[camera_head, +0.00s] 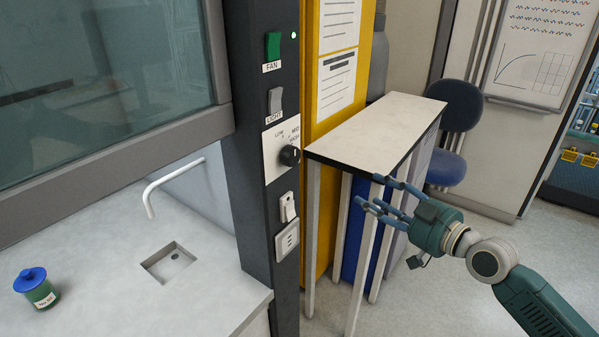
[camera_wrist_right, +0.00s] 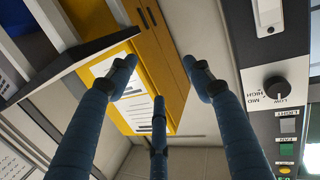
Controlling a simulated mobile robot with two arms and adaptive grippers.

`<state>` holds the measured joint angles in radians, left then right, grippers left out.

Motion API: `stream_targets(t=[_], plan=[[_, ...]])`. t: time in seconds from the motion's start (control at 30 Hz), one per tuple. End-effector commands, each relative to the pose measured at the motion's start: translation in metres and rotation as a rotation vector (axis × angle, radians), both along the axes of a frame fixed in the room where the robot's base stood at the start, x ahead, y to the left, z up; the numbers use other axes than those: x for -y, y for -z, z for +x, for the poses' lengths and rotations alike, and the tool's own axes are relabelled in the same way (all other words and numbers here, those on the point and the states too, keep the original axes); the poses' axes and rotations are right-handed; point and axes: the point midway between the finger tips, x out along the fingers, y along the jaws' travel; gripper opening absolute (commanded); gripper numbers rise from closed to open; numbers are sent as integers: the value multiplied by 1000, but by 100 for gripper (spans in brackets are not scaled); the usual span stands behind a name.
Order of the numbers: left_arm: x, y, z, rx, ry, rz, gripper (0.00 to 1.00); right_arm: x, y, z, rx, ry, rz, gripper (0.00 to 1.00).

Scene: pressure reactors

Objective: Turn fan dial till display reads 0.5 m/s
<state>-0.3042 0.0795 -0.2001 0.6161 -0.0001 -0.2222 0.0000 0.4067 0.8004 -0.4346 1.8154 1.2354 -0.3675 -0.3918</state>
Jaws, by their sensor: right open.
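The fan dial (camera_head: 289,156) is a black round knob on a white plate marked LOW, MID and HIGH, on the dark post of the fume hood. It also shows at the right of the right wrist view (camera_wrist_right: 277,88). Above it on the post are the grey LIGHT switch (camera_head: 275,101) and the green FAN switch (camera_head: 273,46). A lit green lamp sits beside the FAN switch. My right gripper (camera_head: 376,195) is open and empty, to the right of the dial and apart from it, in front of the small table. No display reading is legible. My left gripper is not in view.
A narrow white-topped table (camera_head: 380,130) stands right of the post, near my right gripper. A yellow cabinet (camera_head: 318,100) is behind it. A blue-lidded jar (camera_head: 36,288) and a sink (camera_head: 169,262) are on the hood worktop. A blue chair (camera_head: 456,105) stands farther back.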

Motion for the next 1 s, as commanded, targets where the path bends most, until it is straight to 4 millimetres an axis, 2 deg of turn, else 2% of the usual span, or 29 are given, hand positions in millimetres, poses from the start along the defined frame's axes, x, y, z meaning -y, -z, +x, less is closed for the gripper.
stream_targets(t=[0.03, 0.1, 0.13, 0.2, 0.33, 0.43, 0.57, 0.8, 1.0], plan=[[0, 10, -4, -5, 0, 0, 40, -21, -35, -19, 55, -78, -6, 51], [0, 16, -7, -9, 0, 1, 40, -48, -73, -49, 106, -173, -7, 51], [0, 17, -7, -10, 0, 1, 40, -57, -86, -62, 123, -207, -9, 51], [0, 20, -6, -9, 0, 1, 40, -74, -105, -86, 149, -271, -12, 51], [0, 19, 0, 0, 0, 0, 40, -91, -123, -110, 168, -334, -15, 51], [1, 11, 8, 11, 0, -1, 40, -99, -128, -110, 171, -344, -13, 51], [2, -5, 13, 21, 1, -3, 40, -116, -132, -99, 171, -346, -10, 51], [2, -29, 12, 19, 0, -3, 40, -152, -132, -71, 170, -343, -9, 51], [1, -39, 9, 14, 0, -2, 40, -172, -128, -55, 171, -341, -11, 51]])
